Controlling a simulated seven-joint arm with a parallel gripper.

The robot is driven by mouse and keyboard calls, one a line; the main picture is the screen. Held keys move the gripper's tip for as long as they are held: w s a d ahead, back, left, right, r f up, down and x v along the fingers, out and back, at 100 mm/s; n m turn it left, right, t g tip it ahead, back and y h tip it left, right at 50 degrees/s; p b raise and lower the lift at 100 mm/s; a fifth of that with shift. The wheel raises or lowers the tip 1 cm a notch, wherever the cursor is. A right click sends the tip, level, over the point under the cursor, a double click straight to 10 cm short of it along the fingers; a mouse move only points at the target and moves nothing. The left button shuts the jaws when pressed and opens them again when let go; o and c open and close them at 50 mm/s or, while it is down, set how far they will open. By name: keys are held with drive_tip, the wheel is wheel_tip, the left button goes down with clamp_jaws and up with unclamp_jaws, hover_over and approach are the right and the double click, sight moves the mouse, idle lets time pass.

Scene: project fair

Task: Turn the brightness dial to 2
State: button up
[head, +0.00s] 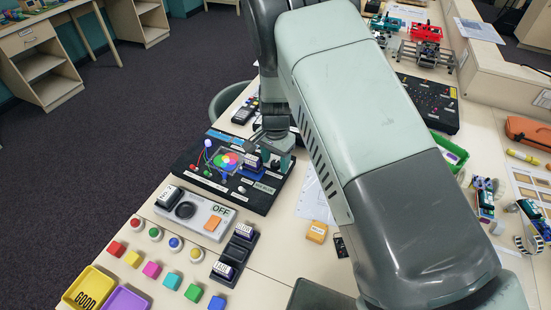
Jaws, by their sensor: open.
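My gripper (265,160) points down over the right part of a black board (245,200). The board carries a color wheel (227,160), small colored lamps, white label strips and a small white knob (241,190). My gripper is open, close above a dark blue block-like part at the wheel's right. I cannot tell whether it touches anything. A grey box (212,227) in front of the board has a round dark dial (185,210), an orange switch and the word OFF. The labels are too small to read, so I cannot tell which control is the brightness dial.
Several colored buttons and cubes, a yellow tray (91,289) marked GOOD and a purple tray (125,300) lie at the front left. A black holder (236,254) stands right of the grey box. My arm covers much of the table's right side.

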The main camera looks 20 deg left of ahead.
drive_tip(key=c, duration=1.1)
drive_tip(key=shift+o, duration=0.2)
drive_tip(key=shift+n, duration=0.3)
drive_tip(key=n, duration=0.4)
drive_tip(key=shift+n, duration=1.7)
drive_tip(key=o, duration=1.1)
drive_tip(key=shift+c, duration=0.2)
